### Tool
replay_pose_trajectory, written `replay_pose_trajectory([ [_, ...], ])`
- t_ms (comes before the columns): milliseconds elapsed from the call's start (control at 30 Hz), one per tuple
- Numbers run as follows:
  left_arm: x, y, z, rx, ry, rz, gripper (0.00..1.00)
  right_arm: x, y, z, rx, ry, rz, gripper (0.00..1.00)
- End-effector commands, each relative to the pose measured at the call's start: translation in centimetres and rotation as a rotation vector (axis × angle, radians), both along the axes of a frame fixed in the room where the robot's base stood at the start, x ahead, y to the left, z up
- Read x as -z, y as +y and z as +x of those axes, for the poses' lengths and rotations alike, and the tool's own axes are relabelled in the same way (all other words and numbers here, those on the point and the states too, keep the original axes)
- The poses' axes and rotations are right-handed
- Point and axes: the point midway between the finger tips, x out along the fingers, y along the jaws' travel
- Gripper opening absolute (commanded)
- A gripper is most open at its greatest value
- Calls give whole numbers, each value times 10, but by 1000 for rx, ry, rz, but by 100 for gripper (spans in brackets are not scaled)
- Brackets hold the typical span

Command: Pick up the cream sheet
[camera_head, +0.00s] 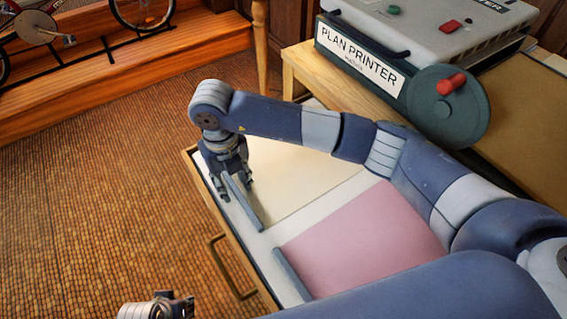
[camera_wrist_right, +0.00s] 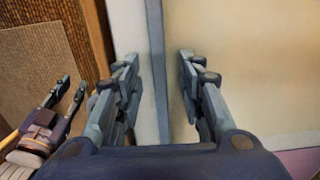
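The cream sheet (camera_head: 290,180) lies flat in an open drawer, partly hidden behind my right arm. It also shows in the right wrist view (camera_wrist_right: 250,70). A grey-blue strip (camera_head: 245,205) runs along its left edge; it also shows in the right wrist view (camera_wrist_right: 155,50). My right gripper (camera_head: 237,191) points down over this strip. In the right wrist view its fingers (camera_wrist_right: 157,70) stand apart on either side of the strip, with gaps to it. My left gripper (camera_head: 172,304) is cut off at the bottom edge; the right wrist view shows its fingers (camera_wrist_right: 68,98) apart and empty.
A pink sheet (camera_head: 365,240) with its own grey-blue strip (camera_head: 291,273) lies nearer in the white-bottomed drawer. A drawer handle (camera_head: 228,265) sticks out at the front. A plan printer (camera_head: 360,62) stands on the wooden top behind. Brown woven floor (camera_head: 90,190) is free to the left.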

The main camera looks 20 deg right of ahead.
Motion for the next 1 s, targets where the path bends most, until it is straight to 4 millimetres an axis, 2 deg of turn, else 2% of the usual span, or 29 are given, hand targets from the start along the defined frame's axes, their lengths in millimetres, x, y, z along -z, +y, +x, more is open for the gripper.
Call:
replay_pose_trajectory([
  [200, 0, 0, 0, 0, 1, 0, 28, 1, 0, 0, -1, 0, 0, 36],
  [367, 0, 0, 0, 0, 1, 0, 28, 1, 0, 0, -1, 0, 0, 0],
  [767, 0, 0, 0, 0, 1, 0, 28, -1, 0, 0, -1, -1, 0, 0],
  [1000, 2, 0, 1, 0, -6, -2, 28, -19, 0, 0, -3, -2, 0, 0],
])
